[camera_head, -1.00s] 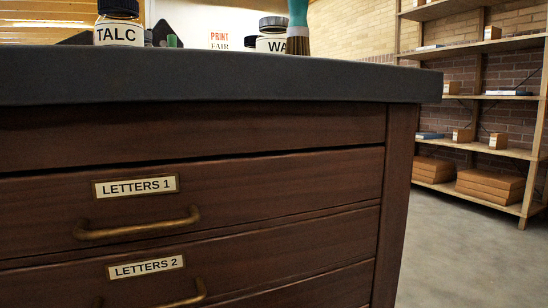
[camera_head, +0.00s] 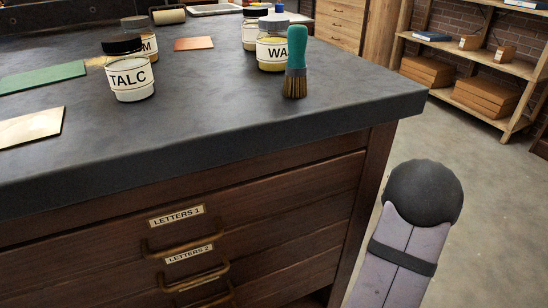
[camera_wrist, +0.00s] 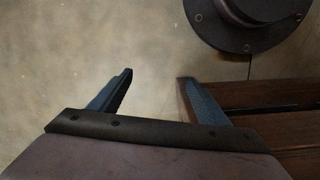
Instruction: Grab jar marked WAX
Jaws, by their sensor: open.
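The jar marked "WA" (camera_head: 271,53), with the rest of its label hidden, stands upright on the dark worktop in the head view. It has a grey lid and yellowish contents. A teal-handled brush (camera_head: 295,62) stands bristles down in front of its right side and covers the end of the label. My gripper (camera_wrist: 155,78) shows only in the wrist view. Its two dark fingers are apart with nothing between them, above the floor beside the wooden cabinet. The jar is not in the wrist view.
A TALC jar (camera_head: 129,80) stands at left, with another jar (camera_head: 148,45) behind it. A further jar (camera_head: 250,30) stands just behind the WA jar. A green sheet (camera_head: 40,78) and copper plate (camera_head: 194,44) lie flat. The front right worktop is clear.

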